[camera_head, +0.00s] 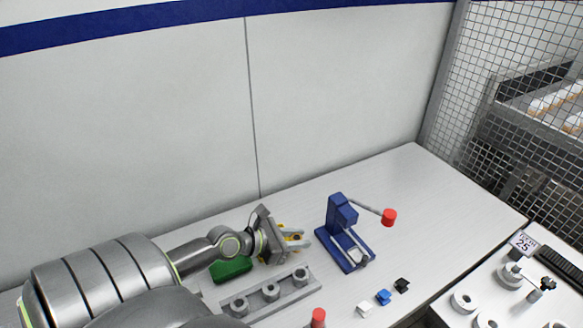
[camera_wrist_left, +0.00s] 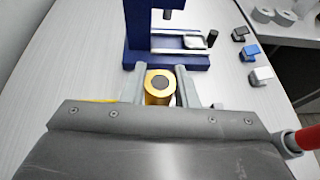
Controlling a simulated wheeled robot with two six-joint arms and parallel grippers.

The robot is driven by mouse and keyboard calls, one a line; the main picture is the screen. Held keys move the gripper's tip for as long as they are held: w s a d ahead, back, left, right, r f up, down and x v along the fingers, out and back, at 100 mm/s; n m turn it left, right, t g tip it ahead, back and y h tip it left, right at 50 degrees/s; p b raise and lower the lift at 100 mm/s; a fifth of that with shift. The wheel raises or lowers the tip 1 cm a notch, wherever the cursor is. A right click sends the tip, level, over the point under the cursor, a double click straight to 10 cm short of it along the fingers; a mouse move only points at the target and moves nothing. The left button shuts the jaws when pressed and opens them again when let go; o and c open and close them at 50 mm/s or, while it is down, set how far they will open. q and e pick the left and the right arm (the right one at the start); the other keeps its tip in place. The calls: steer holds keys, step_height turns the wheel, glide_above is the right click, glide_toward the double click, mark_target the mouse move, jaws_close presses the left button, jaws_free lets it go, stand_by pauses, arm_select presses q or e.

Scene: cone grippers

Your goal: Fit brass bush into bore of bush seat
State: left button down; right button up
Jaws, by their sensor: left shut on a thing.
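My left gripper (camera_head: 300,238) is shut on the brass bush (camera_wrist_left: 160,88), a short gold cylinder with a dark hole in its end. It holds the bush between its fingers, just left of the blue press (camera_head: 342,228). The press also shows ahead of the fingers in the left wrist view (camera_wrist_left: 140,35). A small silver block (camera_head: 356,256) sits on the press's base; it also shows in the wrist view (camera_wrist_left: 194,41). I cannot tell for certain whether it is the bush seat, and no bore is clear. The bush is apart from it. My right gripper is not in view.
A grey rail (camera_head: 290,298) with round grey pieces and a green block (camera_head: 231,268) lie near my left arm. The press lever ends in a red knob (camera_head: 389,217). White (camera_head: 364,310), blue (camera_head: 383,297) and black (camera_head: 401,285) small blocks lie right. The table behind is clear.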

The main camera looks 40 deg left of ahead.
arm_select(q)
steer(key=shift+f+b, duration=1.15)
steer(key=shift+f, duration=1.5)
steer(key=shift+f, duration=0.1)
steer(key=c, duration=1.3)
jaws_free()
steer(key=shift+o, duration=0.8)
